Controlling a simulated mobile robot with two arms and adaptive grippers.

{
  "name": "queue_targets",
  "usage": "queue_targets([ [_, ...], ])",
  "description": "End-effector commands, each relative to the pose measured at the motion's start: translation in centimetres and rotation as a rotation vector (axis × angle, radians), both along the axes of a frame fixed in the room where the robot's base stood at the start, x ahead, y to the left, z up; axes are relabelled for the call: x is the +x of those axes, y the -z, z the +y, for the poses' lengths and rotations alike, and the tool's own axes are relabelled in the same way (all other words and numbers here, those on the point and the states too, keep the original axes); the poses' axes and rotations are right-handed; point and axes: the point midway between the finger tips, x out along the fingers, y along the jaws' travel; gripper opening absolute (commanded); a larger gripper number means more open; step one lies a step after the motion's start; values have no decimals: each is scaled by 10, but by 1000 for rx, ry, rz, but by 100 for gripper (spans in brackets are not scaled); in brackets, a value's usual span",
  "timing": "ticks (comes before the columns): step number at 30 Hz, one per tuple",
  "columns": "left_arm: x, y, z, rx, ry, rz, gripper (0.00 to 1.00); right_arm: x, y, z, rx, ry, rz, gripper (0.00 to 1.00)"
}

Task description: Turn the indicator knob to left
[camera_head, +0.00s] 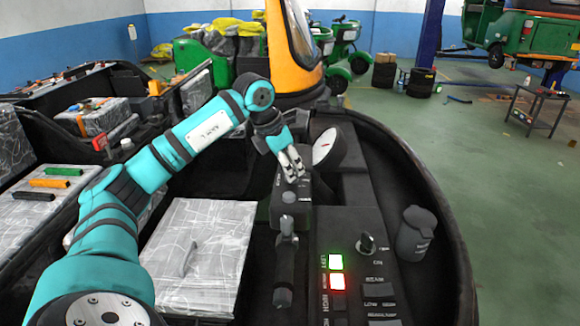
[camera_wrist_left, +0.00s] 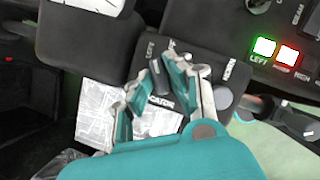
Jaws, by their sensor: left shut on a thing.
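My left gripper (camera_head: 292,174) reaches down onto a small dark control box (camera_head: 297,217) in the head view. In the left wrist view the gripper (camera_wrist_left: 160,82) has its fingers on both sides of the dark indicator knob (camera_wrist_left: 160,78), shut on it. Part of the word "indicator" shows on the box beside the knob. The fingers hide the knob in the head view. My right gripper is not in view.
A panel right of the box has a lit green light (camera_head: 336,261) labelled left, a lit red light (camera_head: 338,281) and a key switch (camera_head: 366,243). A lever (camera_head: 286,262) stands in front of the box. A dark cup (camera_head: 416,234) sits at right.

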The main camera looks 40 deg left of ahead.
Motion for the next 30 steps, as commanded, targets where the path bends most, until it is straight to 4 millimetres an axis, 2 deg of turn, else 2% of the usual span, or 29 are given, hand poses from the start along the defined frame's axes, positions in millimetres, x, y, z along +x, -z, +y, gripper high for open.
queue_targets([
  [18,0,-1,1,0,-50,-2,0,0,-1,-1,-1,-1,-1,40],
  [19,0,-1,1,0,-50,-2,20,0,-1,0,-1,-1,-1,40],
  [23,0,-1,1,1,-49,-2,37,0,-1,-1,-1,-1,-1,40],
  [30,0,-1,0,1,-47,-1,38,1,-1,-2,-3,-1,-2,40],
])
